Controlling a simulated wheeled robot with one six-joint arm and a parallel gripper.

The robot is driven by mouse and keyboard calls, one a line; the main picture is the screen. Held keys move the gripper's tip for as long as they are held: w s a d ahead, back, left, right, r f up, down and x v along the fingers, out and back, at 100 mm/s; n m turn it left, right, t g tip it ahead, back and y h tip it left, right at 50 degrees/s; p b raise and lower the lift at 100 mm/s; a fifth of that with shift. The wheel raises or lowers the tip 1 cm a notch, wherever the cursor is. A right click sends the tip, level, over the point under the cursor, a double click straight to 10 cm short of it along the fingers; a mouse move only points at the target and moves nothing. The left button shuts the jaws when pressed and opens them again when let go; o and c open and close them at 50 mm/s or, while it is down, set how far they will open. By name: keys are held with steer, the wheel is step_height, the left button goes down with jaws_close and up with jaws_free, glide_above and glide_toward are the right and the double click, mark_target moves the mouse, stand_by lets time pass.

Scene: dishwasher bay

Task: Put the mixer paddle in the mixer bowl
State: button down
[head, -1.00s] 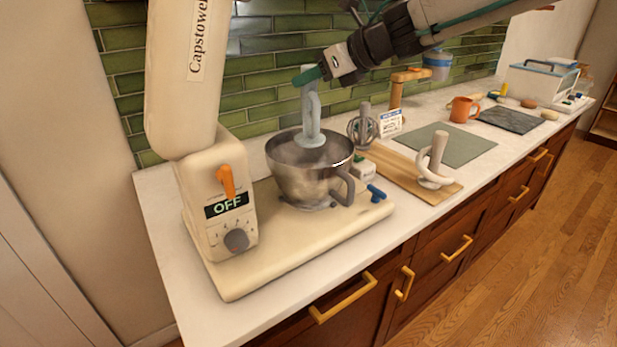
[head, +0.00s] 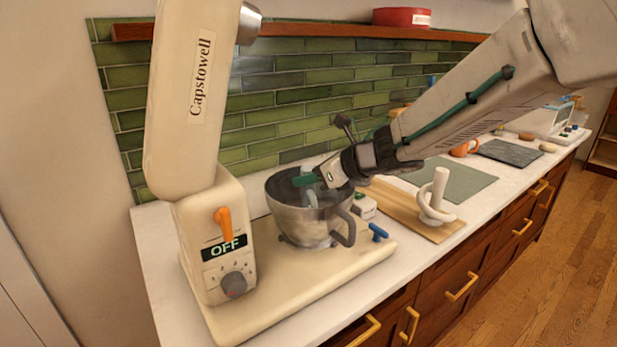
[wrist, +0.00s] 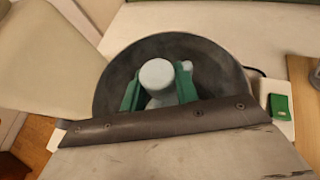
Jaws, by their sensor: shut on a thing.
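The mixer paddle (head: 309,197) is pale blue-grey. Its lower part is down inside the steel mixer bowl (head: 290,218) and hidden by the bowl wall. My gripper (head: 308,181) has green fingers and is shut on the paddle's upper stem, at about the bowl's rim. In the wrist view, the round stem top (wrist: 157,76) stands between the two green fingers (wrist: 158,90), with the dark bowl interior (wrist: 112,82) around them. The bowl stands on the cream mixer's base (head: 290,290). Whether the paddle touches the bowl floor is hidden.
The mixer head (head: 190,100) is raised at left; its display reads OFF. A white spiral hook (head: 437,195) stands on a wooden board (head: 405,205) at right. Beyond are a green mat (head: 455,183), a dark slab (head: 510,150) and an orange mug (head: 463,149).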

steer(key=shift+f, duration=0.15)
steer(key=c, duration=1.1)
jaws_free()
steer(key=shift+o, duration=0.2)
steer(key=shift+s+d+r, duration=0.15)
steer(key=shift+d+r, duration=0.05)
steer(key=shift+r, duration=0.05)
steer(key=v, duration=1.1)
steer(key=shift+d+r, duration=0.15)
steer(key=shift+d, duration=0.05)
